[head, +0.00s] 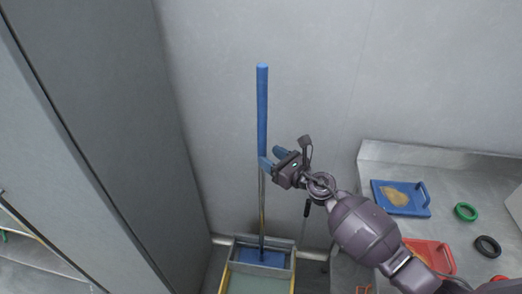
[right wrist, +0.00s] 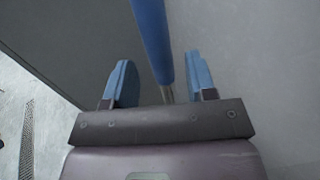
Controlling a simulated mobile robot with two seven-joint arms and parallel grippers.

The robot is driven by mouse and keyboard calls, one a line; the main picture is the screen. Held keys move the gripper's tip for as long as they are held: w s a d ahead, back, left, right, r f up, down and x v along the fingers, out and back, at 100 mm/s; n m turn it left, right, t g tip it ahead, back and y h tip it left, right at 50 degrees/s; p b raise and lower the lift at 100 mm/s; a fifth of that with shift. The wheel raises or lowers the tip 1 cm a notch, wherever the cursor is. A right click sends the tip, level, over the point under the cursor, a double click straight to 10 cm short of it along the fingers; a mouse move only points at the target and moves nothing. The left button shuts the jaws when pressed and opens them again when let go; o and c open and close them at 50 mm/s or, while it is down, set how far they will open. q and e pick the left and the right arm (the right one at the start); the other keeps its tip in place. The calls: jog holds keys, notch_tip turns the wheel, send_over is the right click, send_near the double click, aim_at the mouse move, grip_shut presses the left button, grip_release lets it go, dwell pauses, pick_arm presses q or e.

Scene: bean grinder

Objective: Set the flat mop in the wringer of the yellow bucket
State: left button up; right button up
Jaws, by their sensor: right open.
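The flat mop (head: 262,110) stands upright with a blue grip on a metal pole. Its blue head (head: 262,257) is down in the grey wringer (head: 240,245) at the back of the yellow bucket (head: 226,278). My right gripper (head: 270,161) is at the lower end of the blue grip, fingers pointing at it. In the right wrist view the gripper (right wrist: 160,85) is open, and the mop's pole (right wrist: 155,40) runs between or just beyond the two blue fingers. I cannot tell whether a finger touches it. My left gripper is not in view.
A metal table (head: 375,155) at the right holds a blue tray (head: 416,211) with brown grounds, a red tray (head: 444,258), a green ring (head: 465,212) and a black ring (head: 487,247). A grey wall panel (head: 120,120) stands close at the left.

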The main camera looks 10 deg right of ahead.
jog(key=v, duration=0.6)
jog(key=shift+s, duration=0.2)
jog(key=shift+d, duration=0.1)
